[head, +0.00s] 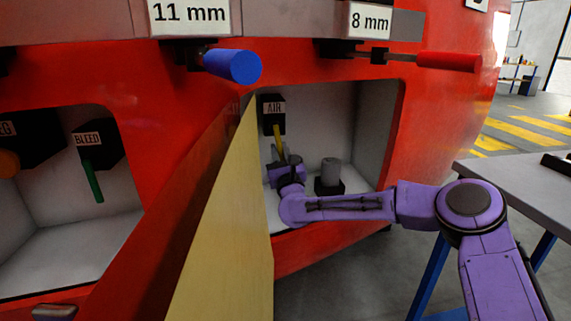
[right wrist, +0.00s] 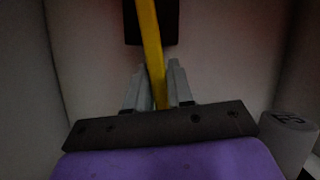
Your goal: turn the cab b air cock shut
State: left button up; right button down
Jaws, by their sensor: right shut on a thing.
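The air cock has a black body with a white AIR label (head: 274,107) on the back wall of the open recess. Its yellow handle (head: 279,132) hangs downward, tilted slightly to the right at its lower end. My right gripper (head: 281,158) reaches into the recess and is shut on the lower part of the handle. In the right wrist view the yellow handle (right wrist: 151,50) runs down between the two grey fingers (right wrist: 159,88). The black body (right wrist: 170,22) shows behind it.
An open hatch door (head: 225,220) with a cream inner face stands left of the recess. A grey cylinder on a black base (head: 330,173) is right of my gripper. A left recess holds a green BLEED handle (head: 93,181). Blue and red handled tools (head: 448,62) hang above.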

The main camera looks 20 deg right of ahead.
jog(key=shift+w+a+f+m+h+b, duration=0.1)
jog(key=shift+a+m+h+b, duration=0.25)
jog(key=shift+m+b, duration=0.3)
jog(key=shift+w+a+f+m+h+b, duration=0.1)
jog(key=shift+a+m+h+b, duration=0.15)
jog(key=shift+m+h+b, duration=0.35)
jog(key=shift+m, duration=0.25)
jog(key=shift+s, duration=0.1)
jog(key=c, duration=1.1)
grip_release()
jog(key=shift+r, duration=0.15)
jog(key=v, duration=1)
jog(key=shift+s, duration=0.3)
